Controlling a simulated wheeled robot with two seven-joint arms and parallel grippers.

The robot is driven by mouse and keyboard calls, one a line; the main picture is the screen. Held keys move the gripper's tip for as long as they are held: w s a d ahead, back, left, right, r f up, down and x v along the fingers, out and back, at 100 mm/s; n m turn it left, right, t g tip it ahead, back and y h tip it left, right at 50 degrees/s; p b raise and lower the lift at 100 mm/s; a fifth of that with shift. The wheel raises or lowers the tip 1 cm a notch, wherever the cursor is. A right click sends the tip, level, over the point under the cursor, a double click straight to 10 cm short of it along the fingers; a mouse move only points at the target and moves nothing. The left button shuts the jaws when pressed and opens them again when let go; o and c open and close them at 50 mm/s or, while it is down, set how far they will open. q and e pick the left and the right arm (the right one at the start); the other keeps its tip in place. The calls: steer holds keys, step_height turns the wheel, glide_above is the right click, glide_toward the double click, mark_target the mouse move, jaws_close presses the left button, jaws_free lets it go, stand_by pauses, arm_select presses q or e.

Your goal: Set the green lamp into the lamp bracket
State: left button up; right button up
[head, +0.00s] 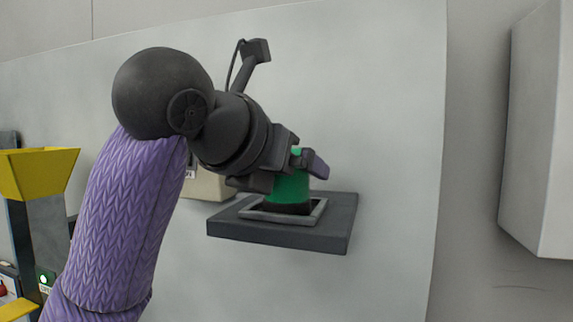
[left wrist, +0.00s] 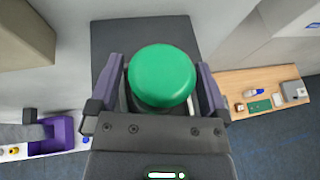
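The green lamp (head: 290,188) stands upright with its dark base inside the raised grey frame of the lamp bracket (head: 333,230), a dark shelf on the pale wall panel. My left gripper (head: 288,172) is at the lamp, one finger on each side of it. In the left wrist view the lamp's round green top (left wrist: 161,76) lies between the purple-sided fingers, with narrow gaps showing on both sides, so the gripper looks open. The fingers partly hide the lamp in the head view. My right gripper is not in view.
A beige box (head: 205,186) is on the panel behind my left wrist. A yellow hopper (head: 38,172) stands at the far left, and a pale cabinet (head: 540,130) juts out at the right. The left wrist view shows a wooden table (left wrist: 262,88) with small items.

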arm_select(q)
steer(key=shift+r, duration=0.2)
steer(key=b+v, duration=0.2)
steer(key=v, duration=1)
steer(key=shift+b, duration=0.35)
steer(key=shift+f, duration=0.1)
